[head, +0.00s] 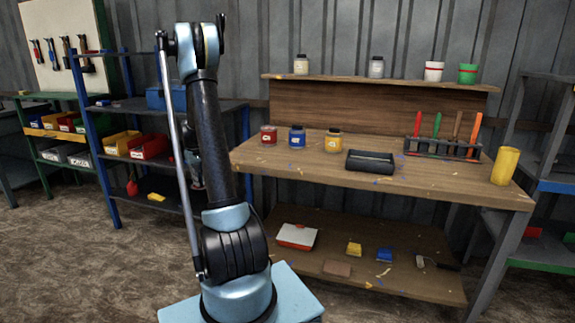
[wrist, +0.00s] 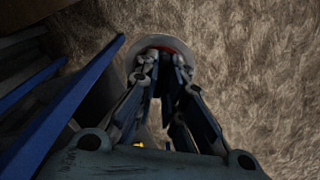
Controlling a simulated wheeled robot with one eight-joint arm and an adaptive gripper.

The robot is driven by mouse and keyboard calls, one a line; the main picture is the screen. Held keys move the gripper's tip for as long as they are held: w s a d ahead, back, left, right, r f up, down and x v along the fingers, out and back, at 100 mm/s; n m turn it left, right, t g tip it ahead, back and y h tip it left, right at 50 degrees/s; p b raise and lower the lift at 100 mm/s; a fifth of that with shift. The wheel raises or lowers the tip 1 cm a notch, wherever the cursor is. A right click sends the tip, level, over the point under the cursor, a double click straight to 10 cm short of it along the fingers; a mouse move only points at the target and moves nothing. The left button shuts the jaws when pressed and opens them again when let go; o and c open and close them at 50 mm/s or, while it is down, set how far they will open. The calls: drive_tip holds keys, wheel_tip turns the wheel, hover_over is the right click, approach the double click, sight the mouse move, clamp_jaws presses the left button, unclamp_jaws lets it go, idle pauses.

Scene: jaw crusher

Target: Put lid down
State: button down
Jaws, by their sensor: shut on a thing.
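My gripper (wrist: 162,60) shows in the wrist view with its fingers closed on the lid (wrist: 160,38), a round grey piece with some red at its edge. The fingers cover part of the lid. The lid is held in the air above the brown floor, just right of a blue shelf post. In the head view the gripper is mostly hidden behind my arm, and I cannot make out the lid there. On the workbench stand a red jar (head: 268,136), a blue jar (head: 297,138) and a yellow jar (head: 333,141).
The workbench (head: 430,182) also carries a black tray (head: 370,162), a tool rack (head: 442,149) and a yellow cylinder (head: 505,166). A blue-posted shelf (head: 112,190) with bins stands left, close to the gripper. Floor right of it is clear in the wrist view.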

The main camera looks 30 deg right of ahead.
sight(289, 162)
drive_tip(key=w+d+r, duration=0.2)
drive_tip(key=d+r, duration=1)
drive_tip(key=r, duration=0.4)
drive_tip(key=s+d+r, duration=0.1)
drive_tip(key=s+d, duration=0.2)
drive_tip(key=d, duration=0.1)
drive_tip(key=s+d+r+n, duration=0.1)
drive_tip(key=s+d, duration=0.2)
drive_tip(key=d, duration=0.1)
drive_tip(key=s+d+r+n, duration=0.1)
drive_tip(key=s+d, duration=0.3)
drive_tip(key=shift+r, duration=0.25)
drive_tip(key=s+d+r+n, duration=0.2)
drive_tip(key=s+d, duration=0.3)
drive_tip(key=s, duration=0.3)
drive_tip(key=s+d+r+n, duration=0.2)
drive_tip(key=s+d, duration=0.3)
drive_tip(key=s, duration=0.3)
drive_tip(key=shift+a+f, duration=0.1)
drive_tip(key=shift+f, duration=4.7)
drive_tip(key=c, duration=1.7)
unclamp_jaws()
